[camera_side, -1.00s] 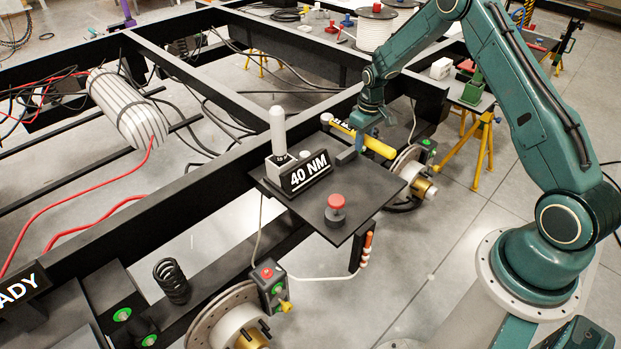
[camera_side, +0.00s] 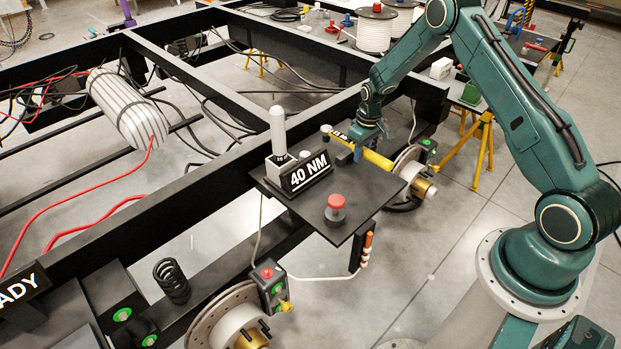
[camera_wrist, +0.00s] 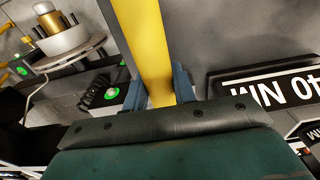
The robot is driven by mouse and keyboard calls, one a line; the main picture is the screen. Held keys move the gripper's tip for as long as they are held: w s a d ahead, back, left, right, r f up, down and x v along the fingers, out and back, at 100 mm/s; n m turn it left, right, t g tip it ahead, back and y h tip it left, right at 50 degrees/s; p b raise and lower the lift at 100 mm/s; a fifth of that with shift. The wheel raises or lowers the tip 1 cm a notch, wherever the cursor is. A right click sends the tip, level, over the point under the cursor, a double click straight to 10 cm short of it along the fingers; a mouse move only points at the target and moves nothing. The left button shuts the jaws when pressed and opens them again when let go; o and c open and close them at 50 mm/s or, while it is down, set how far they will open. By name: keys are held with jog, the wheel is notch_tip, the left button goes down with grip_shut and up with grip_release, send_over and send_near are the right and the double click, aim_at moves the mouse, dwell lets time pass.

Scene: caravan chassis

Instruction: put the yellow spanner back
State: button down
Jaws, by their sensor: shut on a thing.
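The yellow spanner (camera_side: 377,159) is a long yellow bar with a dark labelled part and a grey head at its left end. It lies across the far edge of the small dark platform (camera_side: 352,222), behind the 40 NM sign. My gripper (camera_side: 359,153) is shut on the spanner around its middle. In the wrist view the yellow bar (camera_wrist: 152,45) runs between my two blue-grey fingers (camera_wrist: 160,88). I cannot tell whether the spanner touches the platform or its rest, as the gripper hides that spot.
The 40 NM sign (camera_side: 308,174) and a white-topped post (camera_side: 278,133) stand close to the left of my gripper. A red-capped knob (camera_side: 335,208) stands on the platform. A wheel hub (camera_side: 415,172) is just right. The black chassis rail (camera_side: 215,180) runs behind.

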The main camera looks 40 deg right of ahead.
jog(key=shift+f, duration=1.05)
jog(key=c, duration=1.1)
grip_release()
jog(key=shift+c, duration=0.2)
jog(key=shift+o, duration=0.4)
jog(key=shift+f, duration=0.1)
jog(key=r, duration=1.3)
jog(key=shift+s+r, duration=0.2)
jog(key=shift+s, duration=0.15)
jog(key=shift+r, duration=0.3)
